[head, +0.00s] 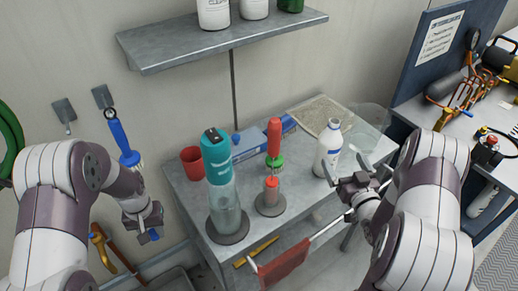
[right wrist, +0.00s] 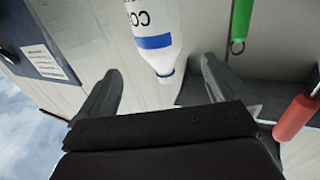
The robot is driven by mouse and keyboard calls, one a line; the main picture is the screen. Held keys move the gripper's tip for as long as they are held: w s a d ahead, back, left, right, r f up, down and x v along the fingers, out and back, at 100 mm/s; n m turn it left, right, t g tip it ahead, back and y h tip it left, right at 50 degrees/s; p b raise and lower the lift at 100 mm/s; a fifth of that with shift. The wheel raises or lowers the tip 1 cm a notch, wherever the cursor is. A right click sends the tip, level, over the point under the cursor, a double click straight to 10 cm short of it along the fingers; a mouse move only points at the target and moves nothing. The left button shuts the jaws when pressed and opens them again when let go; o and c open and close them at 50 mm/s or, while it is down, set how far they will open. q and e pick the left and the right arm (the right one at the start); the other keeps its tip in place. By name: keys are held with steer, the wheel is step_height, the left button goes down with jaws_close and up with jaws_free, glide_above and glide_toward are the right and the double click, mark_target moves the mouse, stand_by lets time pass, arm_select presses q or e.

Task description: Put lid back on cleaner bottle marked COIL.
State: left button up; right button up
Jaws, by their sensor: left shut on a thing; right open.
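The COIL bottle (head: 328,150) is white with a blue band and stands upright on the grey bench, right of centre. My left gripper (head: 152,226) is shut on a small blue thing (head: 154,235), perhaps the lid, left of the bench and mostly hidden by the fingers.
A teal-topped clear bottle (head: 219,180) and a red-and-green tool (head: 274,150) stand on the bench (head: 195,205). A red cup (head: 192,162) and blue box (head: 247,148) are behind. A shelf (head: 180,48) hangs above. A red cloth (head: 285,268) hangs on the front rail.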

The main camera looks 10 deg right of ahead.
mark_target(335, 148)
arm_select(q)
steer(key=shift+w+r+p, duration=0.1)
steer(key=shift+r+p, duration=0.55)
arm_select(e)
steer(key=w, duration=0.7)
arm_select(q)
steer(key=shift+r, duration=0.2)
arm_select(e)
steer(key=shift+w, duration=0.3)
arm_select(q)
steer(key=shift+r+p, duration=0.45)
steer(key=shift+p, duration=0.2)
arm_select(e)
steer(key=w, duration=0.4)
steer(key=shift+w+f, duration=0.35)
steer(key=shift+s, duration=0.1)
